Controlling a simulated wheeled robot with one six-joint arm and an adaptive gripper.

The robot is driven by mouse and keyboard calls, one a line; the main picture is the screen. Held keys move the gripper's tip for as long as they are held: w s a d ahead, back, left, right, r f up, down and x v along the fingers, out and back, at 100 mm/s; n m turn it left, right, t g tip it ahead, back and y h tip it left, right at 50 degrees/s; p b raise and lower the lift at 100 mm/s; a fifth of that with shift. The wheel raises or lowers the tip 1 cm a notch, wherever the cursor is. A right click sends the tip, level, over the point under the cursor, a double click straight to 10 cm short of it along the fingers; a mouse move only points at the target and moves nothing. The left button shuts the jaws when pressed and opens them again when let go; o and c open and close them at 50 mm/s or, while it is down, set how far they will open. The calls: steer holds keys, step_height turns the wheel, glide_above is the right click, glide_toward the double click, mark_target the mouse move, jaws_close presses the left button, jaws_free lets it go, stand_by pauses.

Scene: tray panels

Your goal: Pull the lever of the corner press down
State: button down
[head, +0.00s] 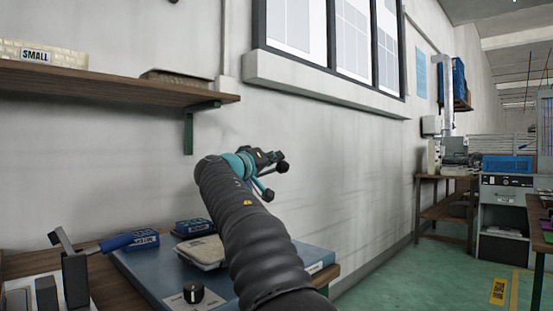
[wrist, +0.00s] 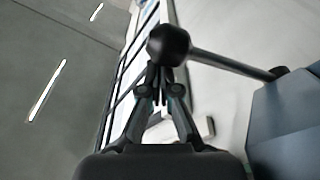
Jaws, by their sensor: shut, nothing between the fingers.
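A black ball knob (wrist: 168,45) on a thin grey rod (wrist: 232,64) shows large in the wrist view; I take it for the lever of the corner press. The rod runs right to a dark end beside a blue-grey block (wrist: 288,125). My gripper (wrist: 160,73) is shut and empty, its tips close to the knob; I cannot tell whether they touch. In the head view my gripper (head: 268,158) is raised in front of the wall. The press body cannot be made out there, as my arm covers part of the bench.
A wooden shelf (head: 110,87) juts out at upper left.

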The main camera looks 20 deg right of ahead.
step_height(320, 180, up, 4)
steer(key=w+p, duration=0.1)
steer(key=p, duration=0.3)
steer(key=f+b+v, duration=0.1)
steer(key=b+v, duration=0.1)
steer(key=v, duration=0.8)
steer(key=shift+w+a+b, duration=0.15)
steer(key=shift+w+b, duration=0.15)
steer(key=shift+b, duration=0.1)
